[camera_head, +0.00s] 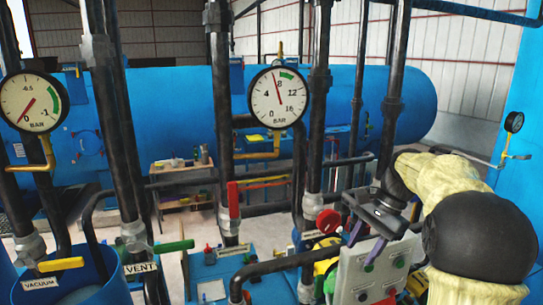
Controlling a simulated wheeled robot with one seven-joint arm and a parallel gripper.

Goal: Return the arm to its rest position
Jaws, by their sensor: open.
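My arm, with a pale yellow cover and black joints, comes in from the right edge of the head view. My gripper (362,250) is at its end, right of centre. Its two purple-grey fingers point down and to the left and stand apart, with nothing seen between them. Whether the fingers touch the panel cannot be told.
Dark vertical pipes (318,110) stand close to the gripper. Two gauges (278,97) (30,101) hang on the pipework. A red lever (233,200), green lever (174,246) and yellow lever (54,264) stick out. A blue tank (170,100) lies behind; a blue wall (525,90) stands right.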

